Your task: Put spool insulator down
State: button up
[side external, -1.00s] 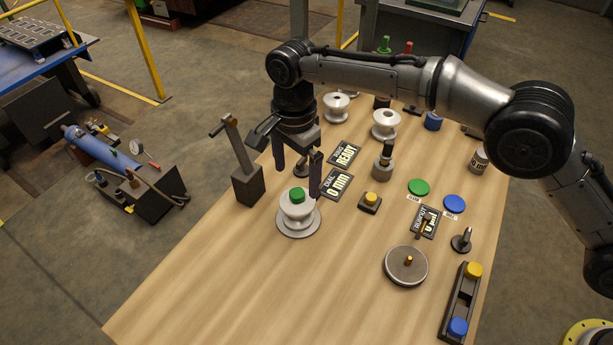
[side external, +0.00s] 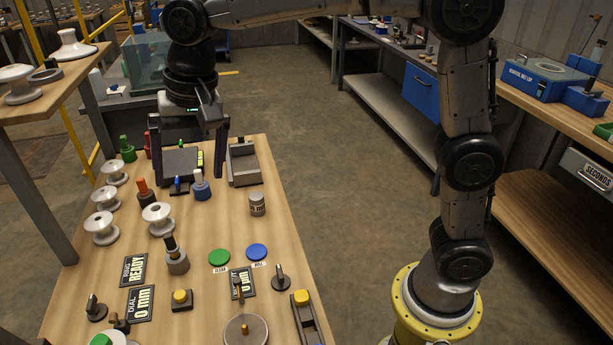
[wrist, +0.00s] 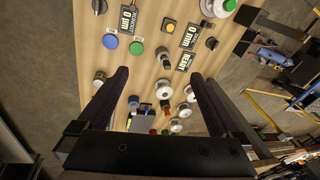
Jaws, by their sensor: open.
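Several white spool insulators show in the side view. A group, including one spool (side external: 101,229) and another spool (side external: 157,218), stands upright at the table's left. A spool with a green cap (side external: 101,340) is cut off by the bottom edge; its green top also shows at the top of the wrist view (wrist: 229,5). My gripper (side external: 191,178) is at the table's far end, well away from the green-capped spool. Its fingers point down, spread wide, around the area of a grey block. In the wrist view my gripper (wrist: 160,75) has nothing between its fingers.
A grey tray (side external: 243,165) and several coloured-top pegs, such as a blue one (side external: 201,186), stand near my gripper. A grey canister (side external: 257,204), green button (side external: 219,257) and blue button (side external: 257,251) are nearer. The right strip of the table has free room.

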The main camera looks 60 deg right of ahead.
jog(key=s+d+r+n+t, duration=0.1)
jog(key=s+d+n+t, duration=0.15)
jog(key=s+d, duration=0.9)
jog(key=s+d+f+n, duration=0.2)
jog(key=s+f, duration=0.1)
jog(key=s, duration=0.3)
jog(key=s+d+f+n+h, duration=0.1)
jog(key=s+d+f+n, duration=0.1)
jog(key=s, duration=0.4)
jog(key=shift+s+d+f+t, duration=0.25)
jog(key=shift+d+f+t, duration=0.1)
jog(key=shift+d+f, duration=0.1)
